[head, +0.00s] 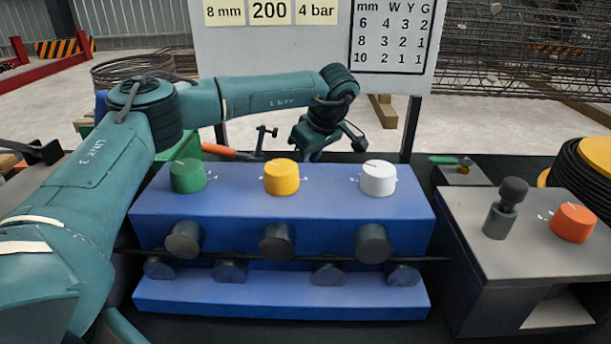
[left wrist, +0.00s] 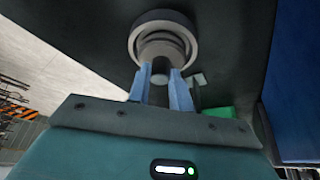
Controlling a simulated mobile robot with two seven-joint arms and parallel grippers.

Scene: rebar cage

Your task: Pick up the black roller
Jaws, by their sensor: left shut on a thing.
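My left arm reaches over the blue roller block (head: 300,208), and its gripper end (head: 312,150) points down behind the block, where the fingertips are hidden. In the left wrist view my left gripper (left wrist: 160,80) is shut, its two blue fingers on either side of the narrow stem of a round, stepped, dark-grey piece (left wrist: 163,38). This looks like the black roller; it is not clearly visible in the head view. Whether it touches the dark surface beyond it I cannot tell. My right gripper is not in view.
Green, yellow (head: 281,177) and white knobs stand on the block, with several dark rollers on its front. An orange-handled tool (head: 230,153) lies behind it. A grey box (head: 530,235) with an upright black-topped lever and orange knob stands right. A sign board (head: 310,50) rises behind.

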